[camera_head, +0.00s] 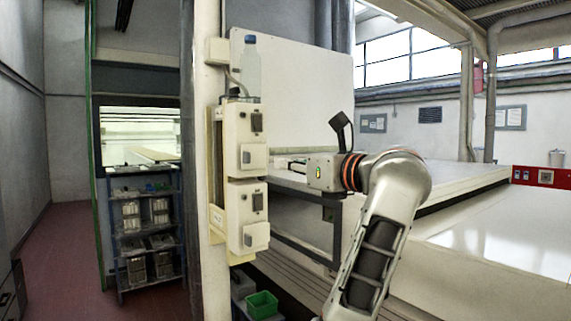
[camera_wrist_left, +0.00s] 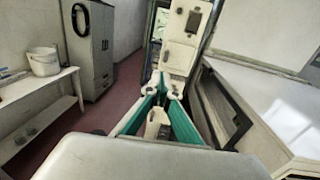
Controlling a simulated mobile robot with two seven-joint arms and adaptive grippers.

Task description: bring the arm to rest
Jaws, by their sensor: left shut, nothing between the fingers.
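My left gripper (camera_head: 283,163) is shut and empty. It points left in the head view, in front of a white panel and just right of the cream control boxes on the post. My left arm (camera_head: 385,220) is bent, its forearm rising from the bottom edge. In the left wrist view the fingers of the left gripper (camera_wrist_left: 162,91) reach toward the cream boxes, with teal-edged links on both sides. I cannot tell the exact gap to the boxes. My right gripper is not in view.
An upper control box (camera_head: 244,135) and a lower one (camera_head: 246,212) hang on the post (camera_head: 208,100). A wide white table (camera_head: 500,235) lies at right. A rack (camera_head: 148,235) stands left; a green bin (camera_head: 262,304) sits low.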

